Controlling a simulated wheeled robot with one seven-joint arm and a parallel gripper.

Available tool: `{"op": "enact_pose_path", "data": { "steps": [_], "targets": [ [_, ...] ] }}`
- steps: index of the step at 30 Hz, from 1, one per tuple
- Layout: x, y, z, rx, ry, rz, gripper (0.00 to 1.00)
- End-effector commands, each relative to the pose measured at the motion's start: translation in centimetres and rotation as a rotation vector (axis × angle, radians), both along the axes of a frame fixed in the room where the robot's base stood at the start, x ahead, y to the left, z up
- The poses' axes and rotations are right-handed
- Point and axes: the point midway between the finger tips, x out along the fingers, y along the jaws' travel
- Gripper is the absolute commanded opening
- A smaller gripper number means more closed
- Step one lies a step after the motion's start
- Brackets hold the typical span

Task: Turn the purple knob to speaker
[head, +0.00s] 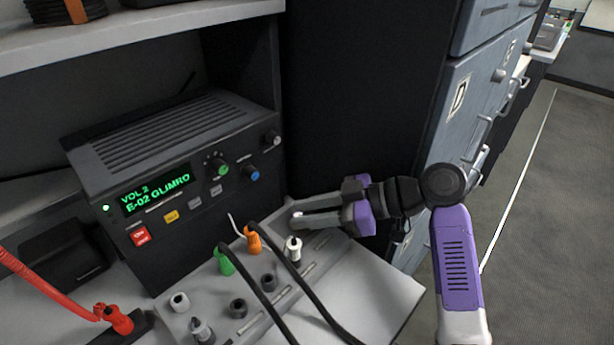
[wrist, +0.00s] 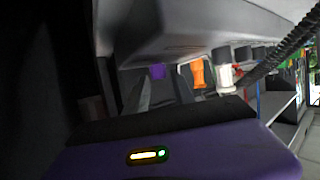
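The purple knob (wrist: 157,71) shows small and dark in the wrist view, beside an orange plug, under the edge of a grey panel. In the head view I cannot make it out; my gripper covers that part of the panel. My gripper (head: 297,217) reaches in from the right, low over the sloped grey panel (head: 370,290), with its fingertips close to the surface. In the wrist view its fingers (wrist: 164,88) stand apart, with the purple knob seen between them. Whether they touch it, I cannot tell. No speaker label is readable.
Near my fingers are a white connector (head: 293,248), an orange plug (head: 253,240) and a green plug (head: 225,262) with black cables. A radio (head: 180,175) reading "VOL 2 E-02 GLIMRO" stands behind. Blue-grey lockers (head: 470,110) rise at right, beside open floor.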

Motion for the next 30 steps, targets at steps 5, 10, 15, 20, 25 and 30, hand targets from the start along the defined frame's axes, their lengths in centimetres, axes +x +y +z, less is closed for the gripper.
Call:
{"op": "enact_pose_path", "data": {
  "steps": [5, 10, 15, 20, 25, 30],
  "targets": [
    [0.0, 0.0, 3.2, 0.000, -0.005, 0.000, 0.30],
    [0.1, 0.0, 7.1, 0.000, -0.006, 0.000, 0.30],
    [0.0, 0.0, 10.9, 0.001, -0.005, 0.001, 0.30],
    [0.0, 0.0, 14.4, 0.000, -0.004, 0.000, 0.30],
    [0.0, 0.0, 17.3, 0.000, -0.003, 0.001, 0.30],
    [0.0, 0.0, 18.9, 0.000, -0.001, 0.001, 0.30]
  ]
}}
